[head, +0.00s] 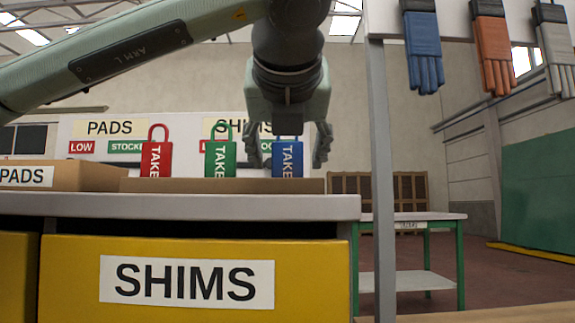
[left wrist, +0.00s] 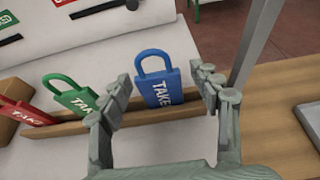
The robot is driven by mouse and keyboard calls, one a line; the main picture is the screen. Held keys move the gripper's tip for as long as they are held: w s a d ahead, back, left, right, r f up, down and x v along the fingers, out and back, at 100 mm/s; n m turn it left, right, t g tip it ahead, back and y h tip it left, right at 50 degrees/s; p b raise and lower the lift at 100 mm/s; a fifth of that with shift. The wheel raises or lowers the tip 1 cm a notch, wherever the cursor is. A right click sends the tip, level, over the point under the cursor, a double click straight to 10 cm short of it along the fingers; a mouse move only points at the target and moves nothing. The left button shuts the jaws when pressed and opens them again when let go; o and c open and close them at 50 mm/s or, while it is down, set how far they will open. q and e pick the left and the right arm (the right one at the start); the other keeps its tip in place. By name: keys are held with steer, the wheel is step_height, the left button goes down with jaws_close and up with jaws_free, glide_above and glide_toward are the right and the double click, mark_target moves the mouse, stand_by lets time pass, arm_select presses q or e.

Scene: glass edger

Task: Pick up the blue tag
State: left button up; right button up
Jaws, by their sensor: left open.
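The blue tag (head: 288,159) is shaped like a padlock with a loop on top and reads TAKE. It stands upright in a wooden rail, rightmost of three tags. It also shows in the left wrist view (left wrist: 159,92). My left gripper (head: 292,150) points down over the blue tag, open, with one finger on each side of it. In the left wrist view the fingers (left wrist: 163,95) flank the tag with gaps on both sides. The tag's loop is mostly hidden behind the gripper in the head view. My right gripper is not in view.
A green tag (head: 220,159) and a red tag (head: 157,160) stand to the left in the same rail (left wrist: 180,113). A PADS box (head: 38,177) is at far left. A grey post (head: 382,180) rises right of the shelf, with gloves (head: 424,50) hanging above.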

arm_select(q)
steer(key=shift+c, duration=0.6)
steer(key=c, duration=0.8)
